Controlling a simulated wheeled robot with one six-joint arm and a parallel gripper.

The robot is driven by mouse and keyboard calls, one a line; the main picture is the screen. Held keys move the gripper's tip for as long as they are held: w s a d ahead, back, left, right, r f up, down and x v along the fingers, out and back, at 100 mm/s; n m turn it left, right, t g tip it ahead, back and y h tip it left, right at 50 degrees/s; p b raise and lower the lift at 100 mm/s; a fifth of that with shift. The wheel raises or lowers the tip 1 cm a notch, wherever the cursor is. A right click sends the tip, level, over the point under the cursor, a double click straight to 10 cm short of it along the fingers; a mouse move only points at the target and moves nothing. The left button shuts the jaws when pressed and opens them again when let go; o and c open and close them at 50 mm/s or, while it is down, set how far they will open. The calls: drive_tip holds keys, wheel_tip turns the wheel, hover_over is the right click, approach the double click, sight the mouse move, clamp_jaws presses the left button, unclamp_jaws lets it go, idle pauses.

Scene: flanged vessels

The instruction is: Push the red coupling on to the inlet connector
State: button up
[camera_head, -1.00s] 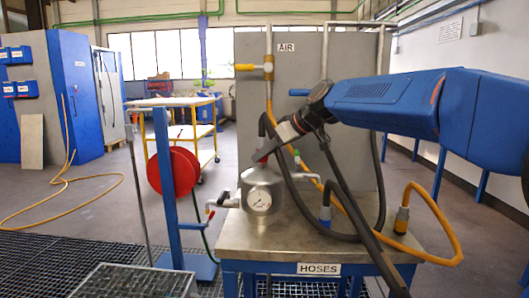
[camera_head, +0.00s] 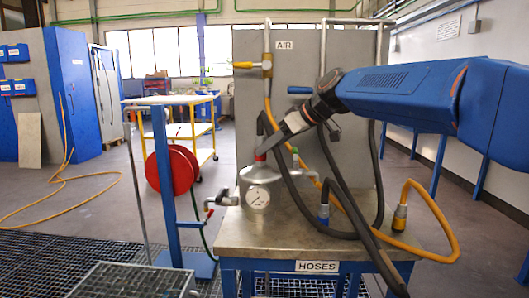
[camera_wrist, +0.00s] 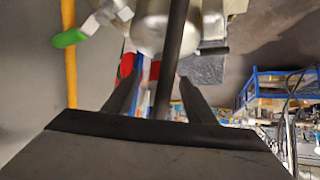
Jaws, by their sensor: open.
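The red coupling (camera_head: 260,156) stands upright at the top of the grey metal vessel (camera_head: 245,178) with the gauge, at the end of a black hose (camera_head: 293,187). The inlet connector is hidden there, and I cannot tell how far the coupling sits on it. My gripper (camera_head: 268,150) is just above and beside the coupling, reaching down from the right. In the wrist view my gripper (camera_wrist: 158,92) has its fingers apart, with the black hose (camera_wrist: 176,50) running between them.
The vessel stands on a metal table (camera_head: 290,240) labelled HOSES. A grey AIR panel (camera_head: 345,110) stands behind. A red reel (camera_head: 172,170) is at left.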

drive_tip(key=v, duration=1.3)
drive_tip(key=s+d+f+m+h, duration=0.2)
drive_tip(key=s+d+f+m, duration=0.2)
drive_tip(key=s+d+f, duration=0.3)
drive_tip(key=s+d+f+m+h, duration=0.3)
drive_tip(key=s+d+f, duration=0.4)
drive_tip(key=s+f, duration=0.7)
drive_tip(key=s+d+f+m+h, duration=0.3)
drive_tip(key=s+d+f, duration=0.3)
drive_tip(key=s+f, duration=0.5)
wheel_tip(320, 180, down, 5)
drive_tip(key=shift+s+d+m, duration=0.25)
drive_tip(key=shift+d+m, duration=0.15)
drive_tip(key=shift+m, duration=0.4)
